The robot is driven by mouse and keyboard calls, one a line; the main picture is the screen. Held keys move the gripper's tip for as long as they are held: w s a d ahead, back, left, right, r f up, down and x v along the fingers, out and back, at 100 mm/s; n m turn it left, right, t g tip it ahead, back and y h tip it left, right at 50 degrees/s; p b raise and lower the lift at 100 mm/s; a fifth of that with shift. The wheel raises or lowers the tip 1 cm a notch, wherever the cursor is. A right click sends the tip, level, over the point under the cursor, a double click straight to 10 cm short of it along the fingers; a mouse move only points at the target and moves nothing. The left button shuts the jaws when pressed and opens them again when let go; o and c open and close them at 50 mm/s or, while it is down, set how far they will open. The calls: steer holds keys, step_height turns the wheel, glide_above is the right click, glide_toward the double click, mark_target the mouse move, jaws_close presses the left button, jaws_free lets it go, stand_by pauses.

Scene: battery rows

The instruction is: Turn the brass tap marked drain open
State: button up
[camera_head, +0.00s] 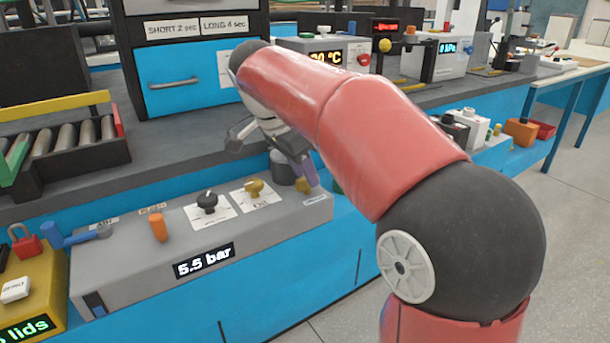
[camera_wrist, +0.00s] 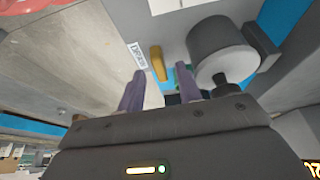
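The brass tap (camera_head: 303,186) is a small yellow handle at the right end of the grey box (camera_head: 110,275), partly hidden by my gripper (camera_head: 307,175). In the wrist view the brass tap (camera_wrist: 158,63) is a short bar beside a small white label (camera_wrist: 137,54), whose print I cannot read. My gripper (camera_wrist: 160,77) is open, with its two purple fingers apart and pointing at the tap. The tap shows in line with the gap between the fingertips; I cannot tell whether they touch it. Nothing is held.
A grey cylinder (camera_wrist: 218,45) stands close to the right of the tap in the wrist view. On the box are a black knob (camera_head: 207,200), another brass knob (camera_head: 254,187), an orange handle (camera_head: 158,226), a blue lever (camera_head: 72,238) and a display reading 5.5 bar (camera_head: 204,260).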

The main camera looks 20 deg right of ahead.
steer(key=shift+d+f, duration=0.2)
steer(key=shift+f, duration=0.35)
steer(key=shift+c, duration=0.2)
jaws_close()
